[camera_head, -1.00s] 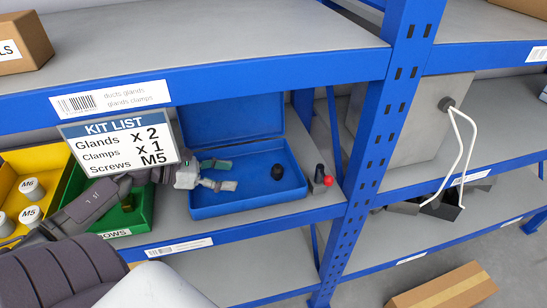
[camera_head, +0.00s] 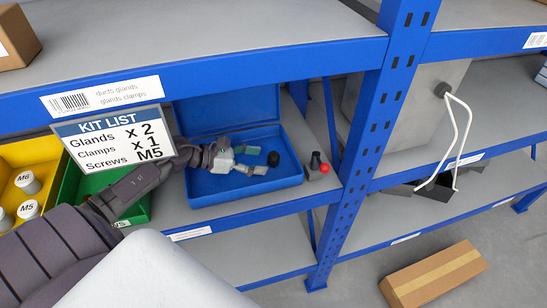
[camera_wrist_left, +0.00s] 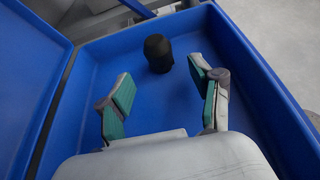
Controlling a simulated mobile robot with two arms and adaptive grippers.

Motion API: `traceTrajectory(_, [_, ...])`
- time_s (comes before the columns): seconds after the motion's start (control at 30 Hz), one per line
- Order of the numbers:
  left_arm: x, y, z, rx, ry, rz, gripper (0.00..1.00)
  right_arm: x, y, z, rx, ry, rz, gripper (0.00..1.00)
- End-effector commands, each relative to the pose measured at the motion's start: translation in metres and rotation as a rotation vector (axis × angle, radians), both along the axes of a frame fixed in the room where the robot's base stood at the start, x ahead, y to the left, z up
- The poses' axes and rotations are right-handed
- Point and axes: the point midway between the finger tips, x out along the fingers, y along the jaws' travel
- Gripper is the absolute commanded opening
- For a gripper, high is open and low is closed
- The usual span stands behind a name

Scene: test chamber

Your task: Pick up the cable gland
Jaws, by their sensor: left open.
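The cable gland is a small black, rounded piece standing in the open blue box (camera_head: 215,188). In the head view the gland (camera_head: 273,158) is toward the box's right side. In the left wrist view the gland (camera_wrist_left: 158,53) stands on the box floor, ahead of the spread fingers. My left gripper (camera_head: 262,165) reaches into the box from the left, its fingertips just short of the gland. In the left wrist view the gripper (camera_wrist_left: 162,92) is open and empty, with green pads facing each other. My right gripper is not in view.
The box's raised lid (camera_head: 225,112) stands behind it. A small block with a red knob (camera_head: 324,168) sits right of the box, near the blue upright (camera_head: 352,165). A kit list sign (camera_head: 115,138) hangs over green and yellow bins (camera_head: 38,150) at left.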

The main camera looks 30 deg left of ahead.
Motion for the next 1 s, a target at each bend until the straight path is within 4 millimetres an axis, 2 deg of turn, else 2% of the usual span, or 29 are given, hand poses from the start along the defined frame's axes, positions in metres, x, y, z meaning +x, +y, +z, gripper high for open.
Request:
traceTrajectory(0.03, [0.007, -0.007, 0.006, -0.005, -0.004, -0.001, 0.65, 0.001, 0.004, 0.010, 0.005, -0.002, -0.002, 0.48])
traceTrajectory(0.1, [0.014, -0.015, 0.004, -0.005, -0.004, -0.001, 0.65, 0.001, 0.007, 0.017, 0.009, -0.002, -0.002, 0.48])
traceTrajectory(0.27, [0.026, -0.026, -0.008, -0.003, -0.002, 0.000, 0.65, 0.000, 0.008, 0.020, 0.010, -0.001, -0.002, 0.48])
traceTrajectory(0.53, [0.028, -0.028, -0.011, 0.000, 0.000, -0.001, 0.65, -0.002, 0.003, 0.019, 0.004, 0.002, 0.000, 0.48])
traceTrajectory(0.57, [0.028, -0.028, -0.011, 0.000, 0.000, -0.001, 0.61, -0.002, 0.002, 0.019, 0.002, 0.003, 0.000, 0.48])
traceTrajectory(0.9, [0.028, -0.028, -0.011, 0.000, -0.001, -0.001, 0.05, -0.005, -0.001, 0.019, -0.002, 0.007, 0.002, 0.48])
traceTrajectory(1.0, [0.028, -0.028, -0.011, 0.000, -0.001, -0.001, 0.05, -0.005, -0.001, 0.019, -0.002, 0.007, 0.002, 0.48])
